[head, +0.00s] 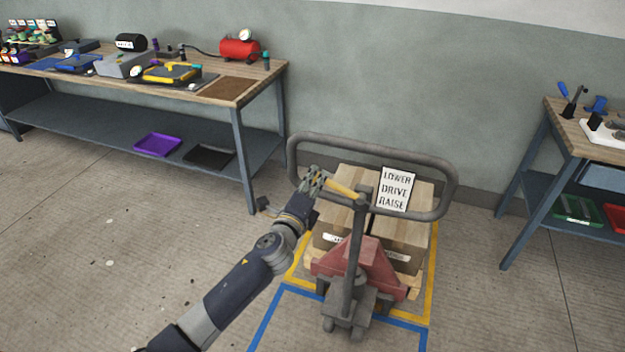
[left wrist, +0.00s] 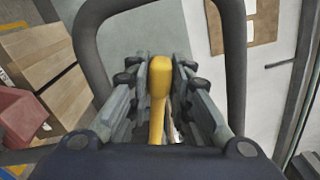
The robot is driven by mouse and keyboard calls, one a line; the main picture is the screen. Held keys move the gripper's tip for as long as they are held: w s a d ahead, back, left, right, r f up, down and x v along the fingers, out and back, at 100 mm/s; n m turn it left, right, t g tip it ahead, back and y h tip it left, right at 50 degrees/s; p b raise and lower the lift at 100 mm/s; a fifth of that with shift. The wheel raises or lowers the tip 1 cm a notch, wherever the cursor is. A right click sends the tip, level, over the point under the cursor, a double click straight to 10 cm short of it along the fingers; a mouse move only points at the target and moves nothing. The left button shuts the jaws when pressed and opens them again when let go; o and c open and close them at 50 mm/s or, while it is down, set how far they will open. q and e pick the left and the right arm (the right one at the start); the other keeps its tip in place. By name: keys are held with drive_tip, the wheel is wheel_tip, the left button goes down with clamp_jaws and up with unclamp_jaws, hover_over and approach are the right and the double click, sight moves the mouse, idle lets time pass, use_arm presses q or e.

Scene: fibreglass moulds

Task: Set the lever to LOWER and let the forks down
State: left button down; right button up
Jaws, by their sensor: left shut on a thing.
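A pallet truck with a grey handle loop (head: 452,185) and a red body (head: 368,262) stands in the middle of the head view. A yellow lever (head: 343,187) sticks out to the left from the top of its shaft. A white sign (head: 396,189) on the handle reads LOWER, DRIVE, RAISE from top to bottom. My left gripper (head: 318,181) is shut on the lever's outer end, inside the handle loop. The left wrist view shows the yellow lever (left wrist: 158,88) between the two fingers. The forks are hidden under the load. My right gripper is out of view.
Cardboard boxes (head: 333,226) sit on a wooden pallet within a yellow floor outline (head: 432,283). A blue floor outline (head: 262,326) lies in front. A workbench (head: 262,84) stands at the back left and another (head: 552,130) at the right.

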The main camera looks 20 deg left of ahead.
use_arm(q)
drive_tip(key=shift+d+r+m+p, duration=0.2)
drive_tip(key=shift+r+m+p, duration=0.2)
drive_tip(key=shift+r, duration=0.05)
drive_tip(key=shift+d+r+m+p, duration=0.2)
drive_tip(key=shift+r+m+p, duration=0.15)
drive_tip(key=shift+r+m, duration=0.1)
drive_tip(key=c, duration=1.4)
unclamp_jaws()
drive_tip(key=shift+c, duration=0.2)
drive_tip(key=shift+s, duration=0.15)
drive_tip(key=s, duration=1.1)
drive_tip(key=shift+s+a, duration=0.2)
drive_tip(key=shift+s, duration=0.15)
